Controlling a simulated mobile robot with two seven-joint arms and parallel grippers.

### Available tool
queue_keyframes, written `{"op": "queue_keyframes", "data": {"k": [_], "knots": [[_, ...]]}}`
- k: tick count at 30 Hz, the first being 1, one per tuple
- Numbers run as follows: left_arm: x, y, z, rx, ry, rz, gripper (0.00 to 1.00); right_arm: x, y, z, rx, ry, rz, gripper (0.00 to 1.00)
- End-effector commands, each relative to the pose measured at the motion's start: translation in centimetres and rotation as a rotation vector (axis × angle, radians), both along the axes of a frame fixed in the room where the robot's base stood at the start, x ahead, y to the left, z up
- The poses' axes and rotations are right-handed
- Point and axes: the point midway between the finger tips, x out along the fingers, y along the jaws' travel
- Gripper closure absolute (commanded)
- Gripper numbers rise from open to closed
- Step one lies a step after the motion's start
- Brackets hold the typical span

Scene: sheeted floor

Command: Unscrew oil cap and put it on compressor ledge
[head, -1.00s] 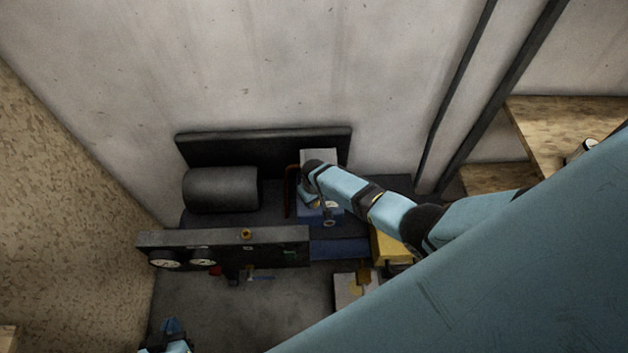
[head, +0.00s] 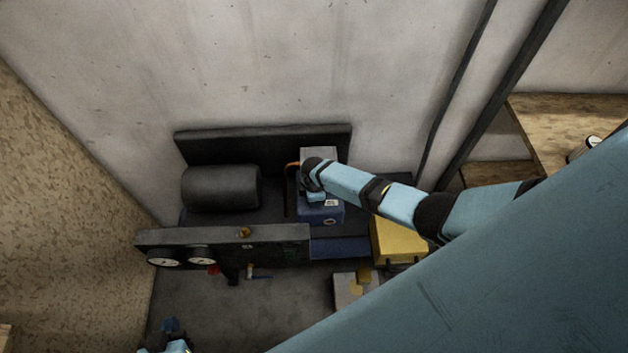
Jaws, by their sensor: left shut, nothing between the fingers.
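The compressor has a black tank (head: 222,188), a blue block (head: 322,213) and a dark front panel (head: 275,250) with a flat top ledge. A small brass-coloured knob (head: 245,232) sits on that ledge; I cannot tell whether it is the oil cap. I cannot make out another cap for certain. My right arm reaches in from the right, and its wrist end is over the blue block. Its fingers are mostly hidden, so their state and any hold are unclear. My left gripper (head: 171,325) is shut and empty at the bottom left, in front of the panel and apart from it.
Two white gauges (head: 165,258) and a small red part (head: 213,269) are on the panel's front. A yellow box (head: 398,240) stands right of the blue block. A grey wall (head: 280,65) rises behind. A wooden shelf (head: 550,125) is at right.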

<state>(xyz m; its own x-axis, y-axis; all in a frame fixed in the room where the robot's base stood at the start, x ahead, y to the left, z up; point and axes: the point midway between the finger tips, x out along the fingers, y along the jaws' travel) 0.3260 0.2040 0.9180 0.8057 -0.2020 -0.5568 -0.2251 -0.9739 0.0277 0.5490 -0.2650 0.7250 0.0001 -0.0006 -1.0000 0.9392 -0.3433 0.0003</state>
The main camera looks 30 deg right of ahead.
Motion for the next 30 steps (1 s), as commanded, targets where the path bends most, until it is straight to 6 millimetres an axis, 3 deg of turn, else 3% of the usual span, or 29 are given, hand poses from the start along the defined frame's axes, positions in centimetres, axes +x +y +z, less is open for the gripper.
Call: {"op": "queue_keyframes", "data": {"k": [2,3,6,30], "knots": [[0.0,0.0,-0.6,0.0,0.001,0.0,1.0,0.0,-0.1,-0.2,-0.002,-0.001,0.138,0.91],[0.0,0.0,-0.4,0.0,0.002,0.0,1.0,0.0,0.0,0.0,0.0,0.0,0.121,0.72],[0.0,0.0,-0.5,0.001,0.004,0.0,1.0,0.0,0.0,0.0,0.001,0.0,0.116,0.95],[0.1,0.0,1.1,-0.001,-0.003,0.0,1.0,0.0,0.0,2.2,0.0,0.0,0.113,0.95]]}}
